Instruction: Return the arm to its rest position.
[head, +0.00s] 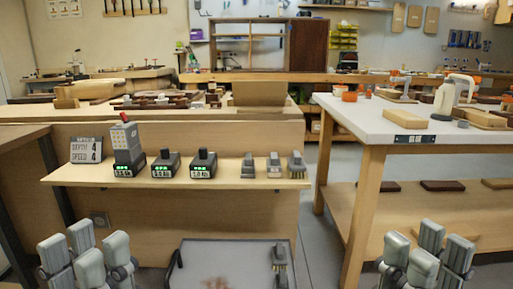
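My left gripper (86,254) is at the bottom left of the head view, with its grey fingers pointing up and spread apart. My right gripper (425,256) is at the bottom right in a similar pose, also with its fingers apart. I see nothing held in either gripper. Both stand in front of the benches, apart from each other, with the grey cart top (215,262) between them. The arms behind the grippers are mostly out of view.
Another brush (280,257) lies on the cart. A white-topped table (365,124) stands at the right. Grey floor (310,235) shows between cart and table.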

